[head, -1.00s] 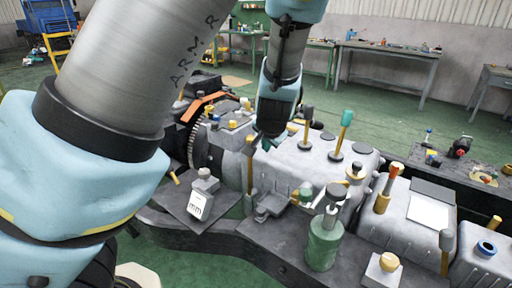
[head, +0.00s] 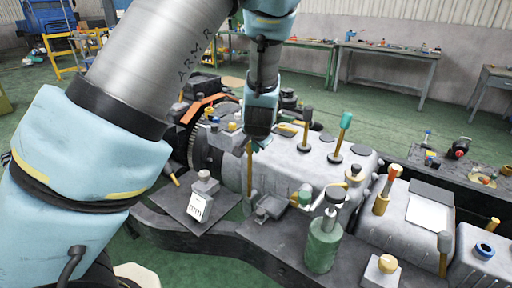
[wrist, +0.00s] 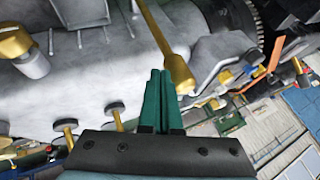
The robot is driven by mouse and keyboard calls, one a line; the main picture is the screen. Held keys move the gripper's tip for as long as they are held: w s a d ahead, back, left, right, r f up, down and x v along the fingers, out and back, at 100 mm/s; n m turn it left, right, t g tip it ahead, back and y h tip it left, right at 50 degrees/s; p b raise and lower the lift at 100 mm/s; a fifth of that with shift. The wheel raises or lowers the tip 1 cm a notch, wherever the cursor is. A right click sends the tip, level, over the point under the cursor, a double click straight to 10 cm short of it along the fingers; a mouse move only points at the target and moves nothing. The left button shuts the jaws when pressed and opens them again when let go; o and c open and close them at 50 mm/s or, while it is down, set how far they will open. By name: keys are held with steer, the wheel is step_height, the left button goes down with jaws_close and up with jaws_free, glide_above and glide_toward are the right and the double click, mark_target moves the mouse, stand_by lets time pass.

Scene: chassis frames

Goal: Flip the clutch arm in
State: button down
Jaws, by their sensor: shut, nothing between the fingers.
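A thin golden lever (head: 249,171), which looks like the clutch arm, stands near upright at the near side of the grey gearbox housing (head: 290,166), close to the bell end. In the wrist view the lever (wrist: 162,32) runs down from the top edge to a thicker end just right of my fingertips. My gripper (head: 262,143) is at the lever's upper end, just to its right in the head view. In the wrist view its teal fingers (wrist: 161,75) are together and empty. I cannot tell whether they touch the lever.
Upright knobbed levers, one with a teal top (head: 345,122), rise from the housing. Green floor lies in front.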

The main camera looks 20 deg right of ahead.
steer(key=shift+w+a+r+b, duration=0.1)
steer(key=shift+w+a+b, duration=0.1)
steer(key=shift+w+a, duration=0.35)
steer(key=shift+w+a+r+b, duration=0.1)
steer(key=shift+w+a+b, duration=0.15)
steer(key=shift+w, duration=0.5)
steer(key=shift+w+a+r+b, duration=0.1)
steer(key=shift+w+a+b, duration=0.2)
steer(key=shift+w, duration=0.35)
